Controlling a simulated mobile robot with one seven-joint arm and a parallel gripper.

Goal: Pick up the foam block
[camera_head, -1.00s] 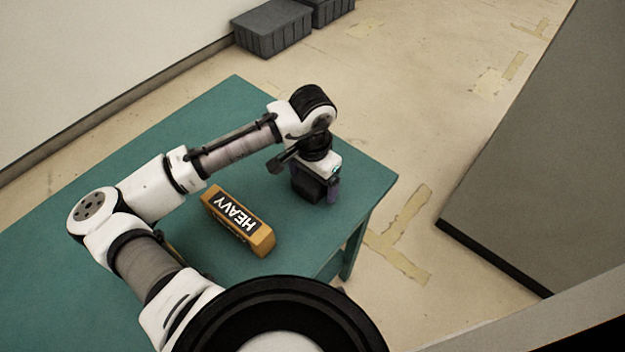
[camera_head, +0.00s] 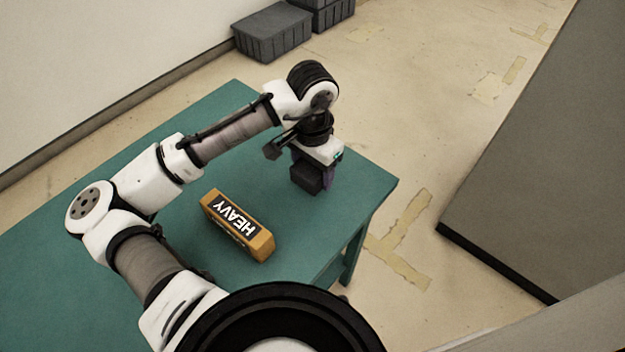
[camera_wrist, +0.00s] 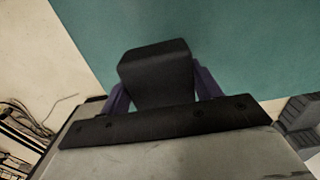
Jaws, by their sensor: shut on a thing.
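The foam block (camera_head: 306,178) is a small black block near the right corner of the teal table. My gripper (camera_head: 314,170) points down over the table and is shut on it. In the wrist view the block (camera_wrist: 157,72) sits between the two purple fingers, one on each side. It appears slightly above the table top, but the gap under it is hard to judge.
A yellow-orange box marked HEAVY (camera_head: 238,225) lies on the teal table (camera_head: 225,110), left of and nearer than the block. Grey bins (camera_head: 272,36) stand on the floor behind. A grey panel (camera_head: 535,150) rises at the right, apart from the table.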

